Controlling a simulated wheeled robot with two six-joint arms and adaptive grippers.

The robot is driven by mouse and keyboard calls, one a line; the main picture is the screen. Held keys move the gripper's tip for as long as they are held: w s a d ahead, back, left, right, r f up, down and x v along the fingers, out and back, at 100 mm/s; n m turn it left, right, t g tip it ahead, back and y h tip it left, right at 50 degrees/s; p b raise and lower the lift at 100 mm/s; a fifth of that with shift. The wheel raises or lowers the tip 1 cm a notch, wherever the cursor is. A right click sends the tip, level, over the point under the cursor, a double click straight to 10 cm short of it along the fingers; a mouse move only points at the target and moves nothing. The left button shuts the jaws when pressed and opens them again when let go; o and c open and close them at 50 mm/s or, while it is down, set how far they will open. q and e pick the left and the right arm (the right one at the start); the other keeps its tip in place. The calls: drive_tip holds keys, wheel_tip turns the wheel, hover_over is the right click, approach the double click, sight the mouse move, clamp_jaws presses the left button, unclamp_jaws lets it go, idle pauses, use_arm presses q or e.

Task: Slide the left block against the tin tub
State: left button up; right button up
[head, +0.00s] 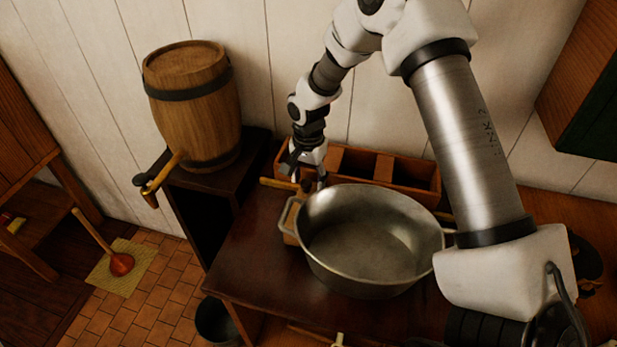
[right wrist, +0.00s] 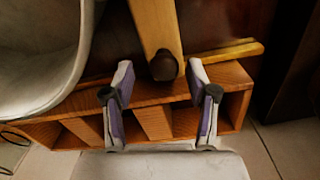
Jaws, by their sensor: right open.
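The tin tub (head: 350,272) is a wide grey metal basin on the dark table, with loop handles at its sides. The left block (head: 290,239) is pale wood and partly hidden behind the tub's left handle. In the right wrist view the block (right wrist: 153,22) has a dark round knob at its near end, and a dark gap shows between it and the tub (right wrist: 45,60). My right gripper (head: 308,180) is open behind the tub's left rim. In the right wrist view its fingertips (right wrist: 160,72) are on either side of the knob, apart from it. My left gripper is not in view.
A wooden compartment box (head: 425,191) stands along the wall behind the tub. A thin yellowish strip (head: 280,184) lies left of my gripper. A barrel with a tap (head: 193,105) stands on a dark stand at left. The front left tabletop (head: 255,270) is clear.

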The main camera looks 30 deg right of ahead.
drive_tip(key=shift+a+r, duration=0.1)
drive_tip(key=shift+r, duration=0.15)
wheel_tip(320, 180, up, 12)
drive_tip(key=shift+f, duration=0.25)
idle(0.3)
